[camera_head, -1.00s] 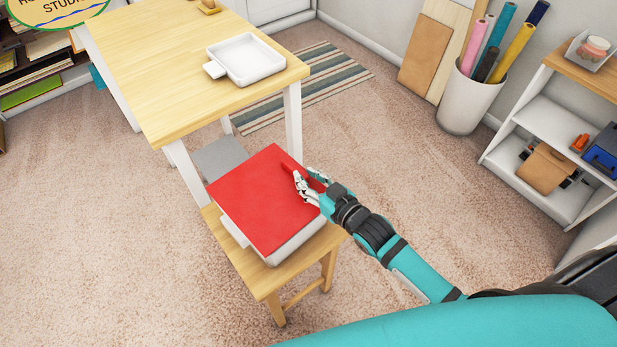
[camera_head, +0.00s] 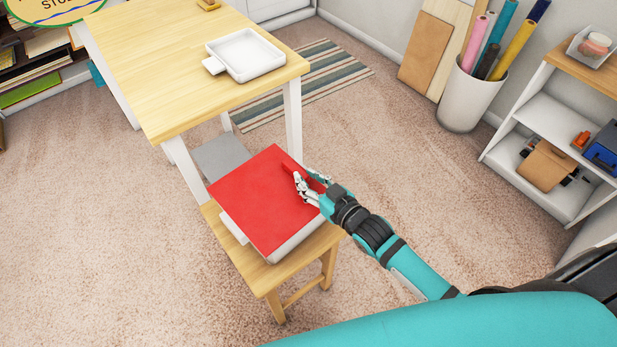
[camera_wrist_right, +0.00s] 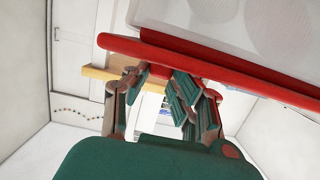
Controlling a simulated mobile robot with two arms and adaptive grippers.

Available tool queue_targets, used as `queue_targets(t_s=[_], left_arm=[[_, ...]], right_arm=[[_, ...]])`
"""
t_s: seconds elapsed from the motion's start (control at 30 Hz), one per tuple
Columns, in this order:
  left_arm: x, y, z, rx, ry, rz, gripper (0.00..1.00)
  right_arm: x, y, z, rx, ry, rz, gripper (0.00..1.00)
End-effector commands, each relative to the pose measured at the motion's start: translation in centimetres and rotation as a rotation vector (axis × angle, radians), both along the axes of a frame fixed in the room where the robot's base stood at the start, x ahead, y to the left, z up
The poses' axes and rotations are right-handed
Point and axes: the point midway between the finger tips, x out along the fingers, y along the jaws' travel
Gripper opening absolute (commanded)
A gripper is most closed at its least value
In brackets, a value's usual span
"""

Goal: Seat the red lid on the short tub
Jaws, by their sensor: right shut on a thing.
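The red lid (camera_head: 262,195) is a flat, square sheet lying over the white short tub (camera_head: 293,246), which stands on a wooden stool. The tub's wall shows below the lid's near right edge, and a white tab shows under its left edge. I cannot tell whether the lid is fully down on the rim. My right gripper (camera_head: 301,183) is shut on the lid at its far right side. In the right wrist view, the lid's red edge (camera_wrist_right: 215,70) crosses above the fingers (camera_wrist_right: 165,88), with the pale tub beyond it. My left gripper is not in view.
The wooden stool (camera_head: 238,262) stands beside a wooden table (camera_head: 165,75). A white tray (camera_head: 247,55) with a tab lies on the table. A bin of rolls (camera_head: 468,100) and a shelf unit (camera_head: 545,120) stand at the right. The carpet in front is clear.

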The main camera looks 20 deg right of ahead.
Motion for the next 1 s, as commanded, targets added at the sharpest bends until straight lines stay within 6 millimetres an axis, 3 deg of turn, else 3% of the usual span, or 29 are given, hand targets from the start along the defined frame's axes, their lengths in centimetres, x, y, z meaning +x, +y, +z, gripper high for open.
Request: queue_targets(t_s=[0.77,0.8,1.0], left_arm=[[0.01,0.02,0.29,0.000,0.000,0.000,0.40],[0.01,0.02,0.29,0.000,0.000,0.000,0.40],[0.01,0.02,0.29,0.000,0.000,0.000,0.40]], right_arm=[[0.04,0.01,-0.44,0.002,-0.001,0.007,0.00],[0.04,0.01,-0.44,0.001,-0.001,0.007,0.29],[0.04,0.00,-0.45,0.001,-0.001,0.007,0.51]])
